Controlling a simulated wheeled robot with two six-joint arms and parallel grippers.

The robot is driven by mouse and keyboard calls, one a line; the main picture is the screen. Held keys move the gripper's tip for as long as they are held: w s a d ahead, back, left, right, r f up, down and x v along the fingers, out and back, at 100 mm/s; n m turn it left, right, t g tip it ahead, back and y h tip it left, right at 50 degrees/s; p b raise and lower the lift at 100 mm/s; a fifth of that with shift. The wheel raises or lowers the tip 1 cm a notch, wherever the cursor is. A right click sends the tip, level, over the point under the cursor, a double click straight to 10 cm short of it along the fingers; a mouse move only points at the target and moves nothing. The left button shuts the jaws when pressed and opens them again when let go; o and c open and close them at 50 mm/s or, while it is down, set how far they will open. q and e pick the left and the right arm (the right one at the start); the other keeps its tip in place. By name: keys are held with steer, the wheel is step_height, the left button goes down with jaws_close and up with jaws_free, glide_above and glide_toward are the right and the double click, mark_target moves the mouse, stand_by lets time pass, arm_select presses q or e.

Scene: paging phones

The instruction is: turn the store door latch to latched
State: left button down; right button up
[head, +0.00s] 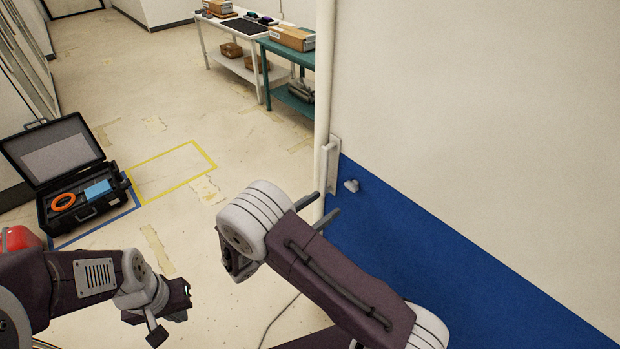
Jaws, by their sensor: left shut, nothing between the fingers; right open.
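The store door (470,120) fills the right side of the head view, cream above and blue below. A pale upright plate (333,167) sits at its left edge, with a small light knob (351,185) just right of it. These look like the latch parts; I cannot tell which way the latch is turned. My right gripper (329,202) is open, its two dark fingers pointing towards the plate and knob, just below and left of them. I cannot tell whether they touch anything. My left gripper (178,301) is shut and empty at the lower left, away from the door.
An open black case (85,205) with an orange ring and a blue item lies on the floor at left. A yellow taped rectangle (172,172) is beside it. White (233,65) and teal (285,88) tables with boxes stand at the back. Floor between is clear.

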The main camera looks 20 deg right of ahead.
mark_target(349, 187)
steer(key=p+x, duration=0.3)
steer(key=x, duration=0.5)
steer(key=shift+w+d+r, duration=0.1)
steer(key=shift+w+d, duration=0.2)
steer(key=shift+d, duration=0.35)
jaws_close()
